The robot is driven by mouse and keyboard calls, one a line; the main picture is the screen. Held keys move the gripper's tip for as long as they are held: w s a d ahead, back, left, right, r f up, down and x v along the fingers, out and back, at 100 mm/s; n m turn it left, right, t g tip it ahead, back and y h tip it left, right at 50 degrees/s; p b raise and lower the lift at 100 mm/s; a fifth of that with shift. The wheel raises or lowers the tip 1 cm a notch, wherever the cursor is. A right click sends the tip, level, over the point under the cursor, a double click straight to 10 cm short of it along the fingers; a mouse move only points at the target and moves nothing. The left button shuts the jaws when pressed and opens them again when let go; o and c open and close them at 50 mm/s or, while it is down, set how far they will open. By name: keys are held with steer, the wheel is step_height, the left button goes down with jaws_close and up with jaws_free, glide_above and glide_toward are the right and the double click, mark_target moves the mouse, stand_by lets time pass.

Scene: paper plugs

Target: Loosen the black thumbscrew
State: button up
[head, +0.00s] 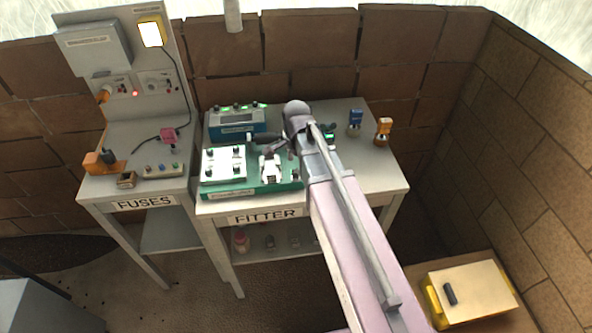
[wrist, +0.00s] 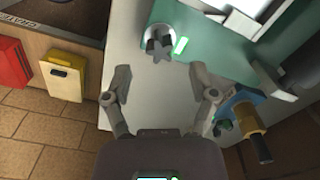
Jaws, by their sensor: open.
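In the wrist view, a dark star-shaped thumbscrew (wrist: 158,44) sits in a pale round seat near the edge of a teal-green panel (wrist: 208,62). A small lit green strip (wrist: 181,46) is right beside it. My gripper (wrist: 161,76) is open and empty. Its two grey fingers are spread wide, one to each side below the thumbscrew, with a gap between them and it. In the head view, my arm covers much of the workbench's middle, and I cannot clearly pick out the thumbscrew there.
The FITTER bench (head: 355,172) carries a green board (head: 240,189) with white units, a blue box (head: 237,122), and blue (head: 355,120) and orange (head: 383,130) items at right. The FUSES bench (head: 98,187) adjoins it. In the wrist view, a blue-and-orange item (wrist: 245,117) stands close to the right finger.

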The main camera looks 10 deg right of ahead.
mark_target(296, 171)
steer(key=m, duration=1)
steer(key=shift+m, duration=0.4)
steer(key=shift+f, duration=0.15)
stand_by(0.4)
steer(key=shift+f+b, duration=1.85)
steer(key=shift+b, duration=0.15)
jaws_close()
